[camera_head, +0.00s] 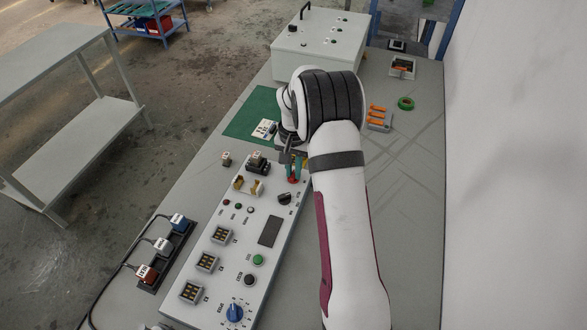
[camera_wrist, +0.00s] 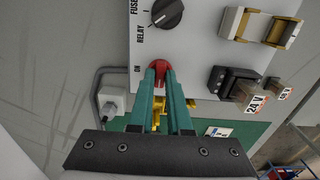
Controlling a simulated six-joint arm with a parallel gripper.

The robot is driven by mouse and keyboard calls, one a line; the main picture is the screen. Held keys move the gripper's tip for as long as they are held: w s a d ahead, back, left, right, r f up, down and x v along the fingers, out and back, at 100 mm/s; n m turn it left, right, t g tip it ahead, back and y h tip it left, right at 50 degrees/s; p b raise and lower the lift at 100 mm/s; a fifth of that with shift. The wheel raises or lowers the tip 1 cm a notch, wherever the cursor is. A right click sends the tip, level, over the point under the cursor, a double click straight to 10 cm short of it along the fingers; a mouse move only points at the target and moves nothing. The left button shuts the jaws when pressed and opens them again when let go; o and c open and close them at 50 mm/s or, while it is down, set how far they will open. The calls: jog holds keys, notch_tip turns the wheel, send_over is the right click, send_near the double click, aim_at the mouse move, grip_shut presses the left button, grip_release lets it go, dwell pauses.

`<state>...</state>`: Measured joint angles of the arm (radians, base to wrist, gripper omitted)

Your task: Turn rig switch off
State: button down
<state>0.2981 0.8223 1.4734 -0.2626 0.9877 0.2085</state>
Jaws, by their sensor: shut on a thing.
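The rig switch (camera_wrist: 158,66) shows as a red knob or lever at the edge of the grey panel in the wrist view, beside an "ON" label. In the head view its red part (camera_head: 293,181) shows at the panel's far right corner. My gripper (camera_wrist: 159,76) has its teal fingers closed on the red switch from the near side in the wrist view. In the head view my gripper (camera_head: 295,169) is partly hidden by my arm. The fingers hide part of the switch, and I cannot tell its exact position.
A black rotary knob (camera_wrist: 167,13) sits close to the switch. Yellow-and-white holders (camera_wrist: 260,25) and a black 24 V block (camera_wrist: 238,84) stand nearby. A white cabinet (camera_head: 320,48) stands at the back.

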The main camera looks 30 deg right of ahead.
aim_at(293, 175)
jog(key=c, duration=0.9)
grip_release()
jog(key=shift+o, duration=0.2)
notch_tip(293, 175, up, 16)
jog(key=s+a+r+n+y, duration=0.1)
jog(key=s+a+r, duration=0.1)
jog(key=s+a, duration=0.65)
jog(key=s+a+r+n, duration=0.1)
jog(key=s+a+r, duration=0.3)
jog(key=s, duration=0.7)
jog(key=s+a+f, duration=0.2)
jog(key=s, duration=0.4)
jog(key=s+a+f+n, duration=0.1)
jog(key=s+a+f, duration=0.1)
jog(key=s, duration=0.4)
jog(key=shift+s+a+f+y, duration=0.25)
jog(key=shift+a+f+y, duration=0.15)
jog(key=shift+f, duration=0.4)
